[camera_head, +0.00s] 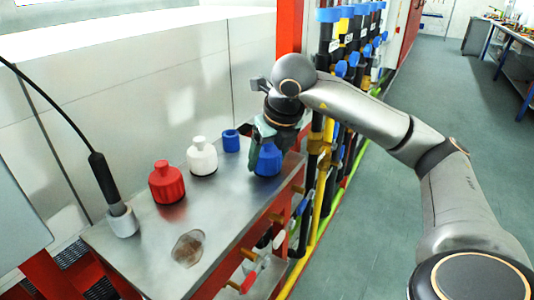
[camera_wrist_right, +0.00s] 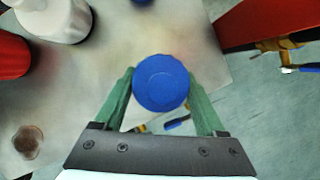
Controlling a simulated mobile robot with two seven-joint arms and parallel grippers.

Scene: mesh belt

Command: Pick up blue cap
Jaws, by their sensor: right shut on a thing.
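The blue cap (camera_head: 268,161) is at the right edge of the metal table (camera_head: 225,215). In the right wrist view the blue cap (camera_wrist_right: 161,83) shows its round top between two green fingers. My right gripper (camera_head: 264,139) reaches down from above and is shut on the cap; it also shows in the right wrist view (camera_wrist_right: 161,95). Whether the cap touches the table or hangs just above it, I cannot tell. My left gripper is not in view.
A smaller blue cylinder (camera_head: 231,141), a white bottle-shaped piece (camera_head: 202,158) and a red one (camera_head: 166,184) stand left of the cap. A clear round piece (camera_head: 188,248) lies in front. A black probe (camera_head: 104,178) stands at left. Colored pipes (camera_head: 325,150) run along the right.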

